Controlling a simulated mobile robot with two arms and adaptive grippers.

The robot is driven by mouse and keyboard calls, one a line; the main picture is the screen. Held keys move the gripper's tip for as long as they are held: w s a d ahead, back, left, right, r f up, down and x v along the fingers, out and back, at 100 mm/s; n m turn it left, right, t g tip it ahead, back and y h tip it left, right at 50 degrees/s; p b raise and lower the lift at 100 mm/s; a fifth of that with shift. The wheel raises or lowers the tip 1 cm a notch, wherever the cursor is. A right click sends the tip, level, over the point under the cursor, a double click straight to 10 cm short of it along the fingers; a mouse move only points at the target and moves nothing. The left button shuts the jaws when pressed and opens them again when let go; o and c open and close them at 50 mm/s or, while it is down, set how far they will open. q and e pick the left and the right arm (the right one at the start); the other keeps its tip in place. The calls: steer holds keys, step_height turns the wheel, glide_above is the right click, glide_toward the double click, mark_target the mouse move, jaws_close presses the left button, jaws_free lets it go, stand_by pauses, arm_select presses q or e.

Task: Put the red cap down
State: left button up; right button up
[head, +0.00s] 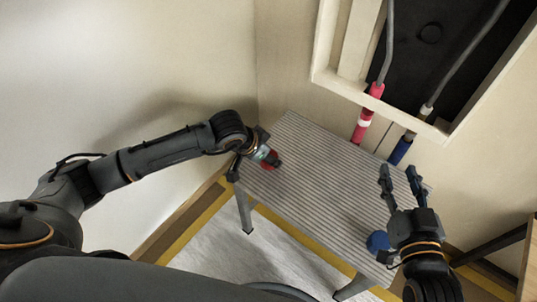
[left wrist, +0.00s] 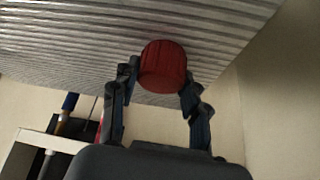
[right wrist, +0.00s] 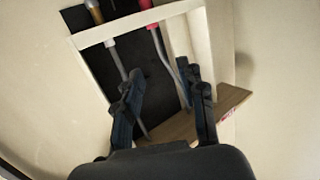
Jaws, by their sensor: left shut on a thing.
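The red cap (left wrist: 163,66) is between the fingers of my left gripper (left wrist: 158,84) in the left wrist view. In the head view the cap (head: 271,159) shows at the tip of my left gripper (head: 262,153), over the left end of the grey ribbed table (head: 310,165). My left gripper is shut on it. The ribbed surface is close to the cap, but I cannot tell whether they touch. My right gripper (head: 400,172) is open and empty above the right part of the table. Its spread fingers (right wrist: 160,108) also show in the right wrist view.
A blue cap (head: 378,241) sits at the table's front right, beside my right gripper. A red-ended hose (head: 367,112) and a blue-ended hose (head: 402,148) hang from a framed wall opening (head: 330,75) behind the table. The table's middle is clear.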

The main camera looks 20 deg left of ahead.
steer(key=shift+r, duration=0.2)
arm_select(q)
steer(key=o, duration=1.3)
arm_select(e)
steer(key=shift+a+r, duration=0.1)
